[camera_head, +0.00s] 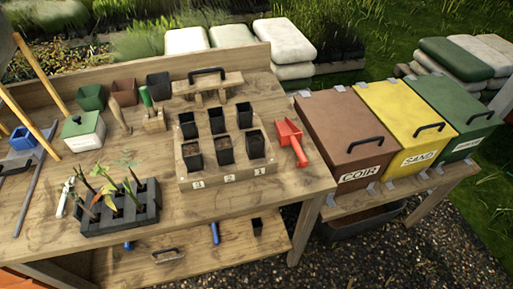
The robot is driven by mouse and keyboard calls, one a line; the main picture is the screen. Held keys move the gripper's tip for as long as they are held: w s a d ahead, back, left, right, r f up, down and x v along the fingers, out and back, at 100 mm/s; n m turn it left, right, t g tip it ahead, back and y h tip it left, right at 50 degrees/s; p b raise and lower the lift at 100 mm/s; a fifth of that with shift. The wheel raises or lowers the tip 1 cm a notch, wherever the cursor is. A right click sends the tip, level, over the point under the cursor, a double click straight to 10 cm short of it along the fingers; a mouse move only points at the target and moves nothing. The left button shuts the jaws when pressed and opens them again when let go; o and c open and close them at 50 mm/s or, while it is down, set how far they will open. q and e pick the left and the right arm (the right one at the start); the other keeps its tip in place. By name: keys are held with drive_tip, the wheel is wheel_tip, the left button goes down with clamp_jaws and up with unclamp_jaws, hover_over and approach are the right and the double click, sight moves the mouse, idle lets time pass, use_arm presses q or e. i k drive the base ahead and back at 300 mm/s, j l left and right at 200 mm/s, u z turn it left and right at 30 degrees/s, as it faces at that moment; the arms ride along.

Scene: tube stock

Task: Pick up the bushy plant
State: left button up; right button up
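Several young plants stand in a dark multi-cell tray (118,222) at the front left of the wooden bench. A leafy green plant (126,163) rises tallest at the back of the tray. Beside it stand other thin-stemmed plants (84,182), and some orange or reddish leaves show low among them. The stems lean and overlap, so I cannot tell surely which one is the bushy plant. Neither of my grippers is in view.
A wooden rack (190,180) marked 1, 2, 3 holds several black pots right of the tray. A red scoop (291,141) lies beyond it. A silver tool (65,197) lies left of the tray. Bins labelled COIR (348,130) and SAND (410,112) stand right. Bare bench lies in front of the rack.

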sight(94, 192)
drive_tip(key=u, duration=1.45)
drive_tip(key=i+j+z, duration=0.15)
drive_tip(key=j, duration=0.15)
drive_tip(key=j+z, duration=0.15)
drive_tip(key=i+j, duration=0.05)
drive_tip(key=j, duration=0.05)
